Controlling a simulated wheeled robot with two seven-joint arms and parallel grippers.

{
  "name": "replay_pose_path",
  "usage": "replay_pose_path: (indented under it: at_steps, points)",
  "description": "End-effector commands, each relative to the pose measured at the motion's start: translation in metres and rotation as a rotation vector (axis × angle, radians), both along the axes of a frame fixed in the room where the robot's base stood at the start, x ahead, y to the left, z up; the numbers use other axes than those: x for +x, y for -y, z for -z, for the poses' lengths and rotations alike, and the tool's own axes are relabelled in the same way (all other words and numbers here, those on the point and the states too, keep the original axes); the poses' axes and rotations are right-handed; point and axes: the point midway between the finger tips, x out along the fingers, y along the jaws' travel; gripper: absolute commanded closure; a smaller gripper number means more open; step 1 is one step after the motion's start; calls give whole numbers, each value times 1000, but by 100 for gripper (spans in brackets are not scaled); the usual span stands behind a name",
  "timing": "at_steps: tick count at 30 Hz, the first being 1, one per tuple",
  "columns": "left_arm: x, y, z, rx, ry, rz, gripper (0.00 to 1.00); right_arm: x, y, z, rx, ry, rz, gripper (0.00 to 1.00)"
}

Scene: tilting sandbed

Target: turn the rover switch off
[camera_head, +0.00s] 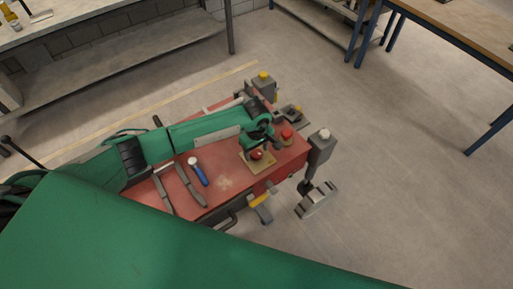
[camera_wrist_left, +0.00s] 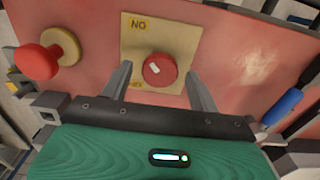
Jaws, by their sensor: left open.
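The rover (camera_head: 228,184) is a red-topped vehicle on the floor. Its switch is a round red knob (camera_wrist_left: 160,70) with a short slanted white mark, on a yellowish plate (camera_wrist_left: 185,38); the knob also shows in the head view (camera_head: 257,155). A label reading "NO" as seen is at the plate's upper left; a lower-left label is partly hidden. My left gripper (camera_wrist_left: 160,82) is open, one finger to each side of the knob. I cannot tell whether they touch it. In the head view my left gripper (camera_head: 262,142) is over the plate. My right gripper is not in view.
A red mushroom button (camera_wrist_left: 38,62) on a yellow base stands beside the plate. A blue-handled tool (camera_head: 198,171) and other tools lie on the rover top. Grey posts (camera_head: 321,146) rise at its corners. Benches stand at the back; the floor at right is clear.

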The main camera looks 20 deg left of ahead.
Motion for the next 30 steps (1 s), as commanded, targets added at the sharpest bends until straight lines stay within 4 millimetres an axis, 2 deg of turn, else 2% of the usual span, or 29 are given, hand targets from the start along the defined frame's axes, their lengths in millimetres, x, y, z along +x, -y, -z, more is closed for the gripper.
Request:
replay_pose_path:
  at_steps: [11,18,30]
  points:
    - [0,1,7,-1,0,0,39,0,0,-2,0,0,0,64]
    - [0,0,6,-1,0,0,84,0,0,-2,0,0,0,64]
    - [0,0,8,0,1,-66,83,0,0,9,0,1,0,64]
